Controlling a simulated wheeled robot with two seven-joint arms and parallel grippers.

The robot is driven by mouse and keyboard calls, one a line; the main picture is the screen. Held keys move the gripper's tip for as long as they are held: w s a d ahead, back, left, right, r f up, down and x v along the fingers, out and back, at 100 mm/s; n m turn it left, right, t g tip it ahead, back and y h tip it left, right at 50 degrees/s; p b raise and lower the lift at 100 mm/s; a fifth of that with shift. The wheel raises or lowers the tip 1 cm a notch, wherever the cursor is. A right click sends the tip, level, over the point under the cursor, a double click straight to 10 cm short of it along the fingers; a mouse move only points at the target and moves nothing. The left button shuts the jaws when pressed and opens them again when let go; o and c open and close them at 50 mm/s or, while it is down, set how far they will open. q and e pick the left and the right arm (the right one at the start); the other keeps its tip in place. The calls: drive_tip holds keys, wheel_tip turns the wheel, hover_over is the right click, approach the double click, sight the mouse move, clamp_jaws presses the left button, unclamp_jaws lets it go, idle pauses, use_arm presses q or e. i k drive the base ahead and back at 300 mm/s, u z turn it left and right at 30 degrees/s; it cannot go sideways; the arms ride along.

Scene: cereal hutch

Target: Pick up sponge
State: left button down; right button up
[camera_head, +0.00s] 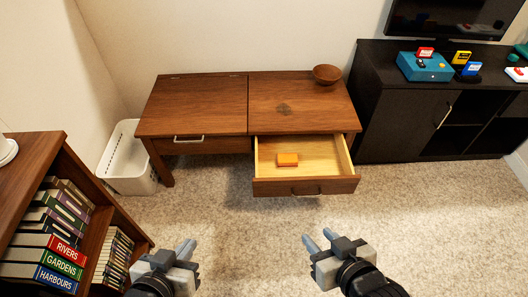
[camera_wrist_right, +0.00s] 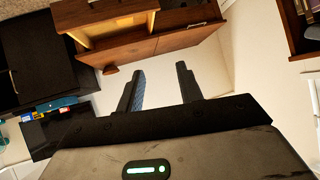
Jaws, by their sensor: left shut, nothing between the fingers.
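An orange sponge (camera_head: 288,160) lies flat in the open right drawer (camera_head: 335,185) of the brown wooden desk (camera_head: 205,105). My left gripper (camera_head: 188,245) is over the carpet in front of the desk, shut and empty, well short of the drawer. My right gripper (camera_head: 319,240) is also over the carpet, apart from the drawer front. Its two fingers (camera_wrist_right: 162,85) stand apart with nothing between them in the right wrist view. The right wrist view shows the desk and open drawer tilted; the sponge is not visible there.
A brown bowl (camera_head: 327,74) sits on the desk's back right. A white basket (camera_head: 127,160) stands left of the desk. A bookshelf (camera_head: 110,215) is at the left, a black cabinet (camera_head: 400,125) at the right. Carpet (camera_head: 245,240) before the desk is clear.

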sight(285, 160)
drive_tip(key=u, duration=0.25)
drive_tip(key=i, duration=1.2)
drive_tip(key=z, duration=0.2)
